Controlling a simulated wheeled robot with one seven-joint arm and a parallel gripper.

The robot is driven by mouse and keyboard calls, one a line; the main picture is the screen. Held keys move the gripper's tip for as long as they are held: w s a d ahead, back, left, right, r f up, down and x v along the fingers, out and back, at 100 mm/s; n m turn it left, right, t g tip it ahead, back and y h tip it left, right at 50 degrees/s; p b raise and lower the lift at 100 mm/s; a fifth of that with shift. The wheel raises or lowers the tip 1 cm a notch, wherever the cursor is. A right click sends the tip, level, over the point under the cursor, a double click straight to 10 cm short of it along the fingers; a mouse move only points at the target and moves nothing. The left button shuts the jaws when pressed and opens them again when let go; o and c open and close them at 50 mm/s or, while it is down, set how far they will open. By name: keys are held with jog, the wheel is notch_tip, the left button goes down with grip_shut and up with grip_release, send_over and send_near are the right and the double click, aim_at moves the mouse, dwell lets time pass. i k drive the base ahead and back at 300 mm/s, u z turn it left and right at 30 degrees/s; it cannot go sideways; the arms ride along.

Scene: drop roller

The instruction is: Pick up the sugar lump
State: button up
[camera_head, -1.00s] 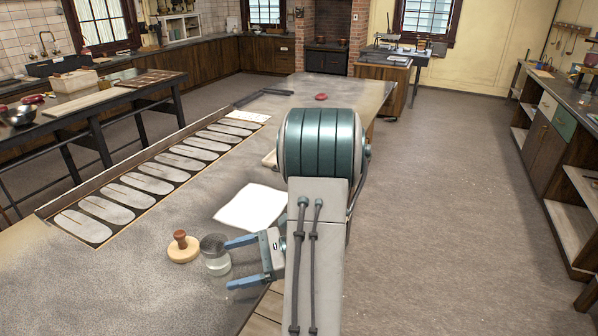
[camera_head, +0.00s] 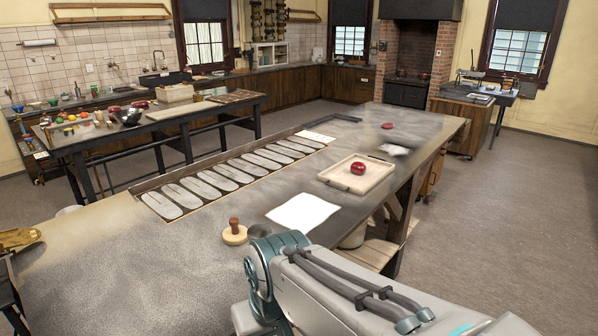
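A glossy red lump (camera_head: 358,168) sits on a pale wooden tray (camera_head: 338,178) near the right edge of the long worktable. It may be the sugar lump. Another small red thing (camera_head: 387,126) lies farther back on the same table, so I cannot be sure which is meant. My arm fills the lower right of the view, in front of the table's near edge. My gripper does not show, so its state and anything in it are hidden.
The long worktable (camera_head: 130,265) holds a row of pale oval moulds (camera_head: 218,181), a white sheet (camera_head: 303,211) and a wooden stamp (camera_head: 235,233). A side table (camera_head: 165,113) with bowls and coloured items stands at the left. Open floor (camera_head: 470,215) lies to the right.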

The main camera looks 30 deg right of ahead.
aim_at(358, 168)
jog(key=u, duration=0.05)
jog(key=k, duration=0.3)
jog(key=z, duration=0.7)
jog(key=i, duration=0.95)
jog(key=z, duration=1.05)
jog(key=k, duration=0.55)
jog(key=z, duration=0.95)
jog(key=i, duration=2.2)
jog(key=u, duration=0.85)
jog(key=i, duration=1.05)
jog(key=u, duration=1.6)
jog(key=i, duration=0.5)
jog(key=u, duration=0.3)
